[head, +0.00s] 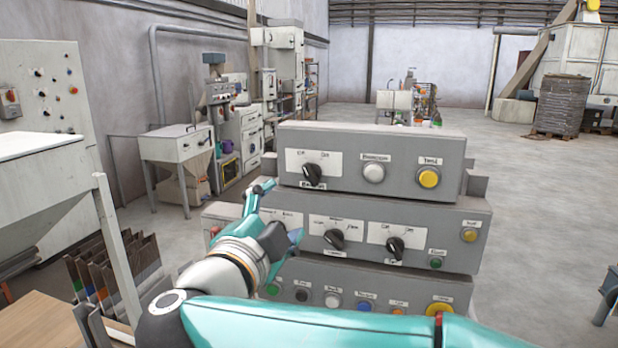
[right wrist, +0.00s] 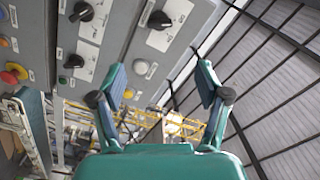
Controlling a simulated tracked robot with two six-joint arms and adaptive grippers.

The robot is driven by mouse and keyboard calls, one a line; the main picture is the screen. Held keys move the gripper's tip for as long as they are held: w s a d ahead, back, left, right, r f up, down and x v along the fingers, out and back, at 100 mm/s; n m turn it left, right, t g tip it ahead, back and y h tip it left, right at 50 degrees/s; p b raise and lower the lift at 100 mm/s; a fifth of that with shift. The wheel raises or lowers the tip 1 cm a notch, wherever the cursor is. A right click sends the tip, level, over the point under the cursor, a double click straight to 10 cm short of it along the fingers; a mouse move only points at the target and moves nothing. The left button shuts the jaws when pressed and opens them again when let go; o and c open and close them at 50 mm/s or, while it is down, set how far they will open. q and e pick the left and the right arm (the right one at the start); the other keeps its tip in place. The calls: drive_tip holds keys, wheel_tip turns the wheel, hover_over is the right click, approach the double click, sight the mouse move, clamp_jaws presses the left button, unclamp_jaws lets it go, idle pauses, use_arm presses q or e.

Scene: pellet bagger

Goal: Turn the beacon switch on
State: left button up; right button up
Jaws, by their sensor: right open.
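The beacon switch (head: 312,173) is a black rotary knob on a white plate, at the left of the top grey control box (head: 400,188). The label under it is partly legible, and I cannot tell for certain which mark the knob points to. The knob also shows at the top of the right wrist view (right wrist: 159,20). My right gripper (head: 285,211) is open and empty, at the left front of the stacked boxes, left of and a little below the beacon knob. In the right wrist view its fingers (right wrist: 160,76) are spread apart. My left gripper is out of view.
The top box also has a white button (head: 374,173) and a yellow button (head: 428,178). The middle box carries other black knobs (head: 395,245), and the bottom box a row of buttons (head: 332,300). Open floor lies to the right.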

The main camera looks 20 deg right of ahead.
sight(310, 177)
drive_tip(key=p+x, duration=0.4)
drive_tip(key=x, duration=1.2)
drive_tip(key=shift+w+d, duration=0.2)
drive_tip(key=shift+w, duration=0.05)
